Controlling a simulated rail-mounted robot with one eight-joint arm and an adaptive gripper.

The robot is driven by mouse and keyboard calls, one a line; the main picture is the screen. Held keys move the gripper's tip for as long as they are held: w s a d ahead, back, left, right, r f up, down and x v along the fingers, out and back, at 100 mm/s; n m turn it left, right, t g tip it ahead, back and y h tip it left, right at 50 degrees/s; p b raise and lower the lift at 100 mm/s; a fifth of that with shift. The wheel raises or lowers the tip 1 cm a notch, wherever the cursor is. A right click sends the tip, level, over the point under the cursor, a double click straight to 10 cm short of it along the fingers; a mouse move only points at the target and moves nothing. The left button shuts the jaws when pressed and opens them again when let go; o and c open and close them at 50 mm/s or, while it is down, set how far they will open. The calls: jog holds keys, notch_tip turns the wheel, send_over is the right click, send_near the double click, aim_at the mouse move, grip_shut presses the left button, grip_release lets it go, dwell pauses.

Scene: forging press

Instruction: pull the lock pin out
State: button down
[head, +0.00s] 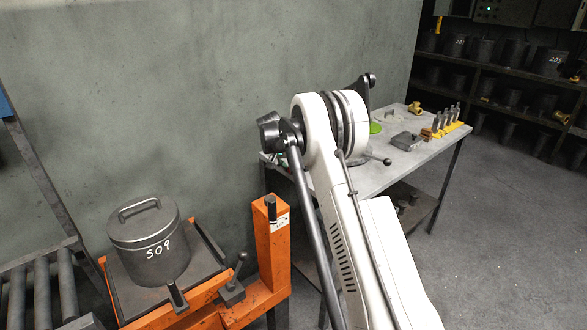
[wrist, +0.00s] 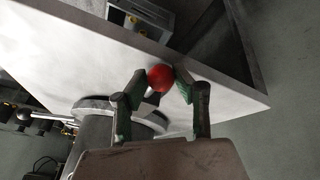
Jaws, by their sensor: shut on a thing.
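In the wrist view, my gripper (wrist: 157,84) has its two dark green fingers closed around a red ball knob (wrist: 160,78). The knob, seemingly the lock pin's, sits between the fingertips near the edge of the pale table (wrist: 230,97). The pin's shank is not visible, so I cannot tell how far it is in. A round grey fixture (wrist: 120,113) on the table lies just behind and left of the fingers. In the head view, my white arm covers the gripper and the knob.
A lever with a dark ball end (head: 386,161) sticks out over the table (head: 440,147). A yellow rack (head: 452,130) of upright parts stands at its far end. At left, a lidded pot marked 509 (head: 150,245) sits on an orange frame (head: 272,245).

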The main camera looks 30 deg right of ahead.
jog(key=shift+s+a, duration=0.15)
jog(key=shift+a, duration=1.1)
jog(key=c, duration=1.8)
grip_release()
jog(key=o, duration=0.4)
jog(key=shift+a, duration=0.1)
jog(key=v, duration=1.2)
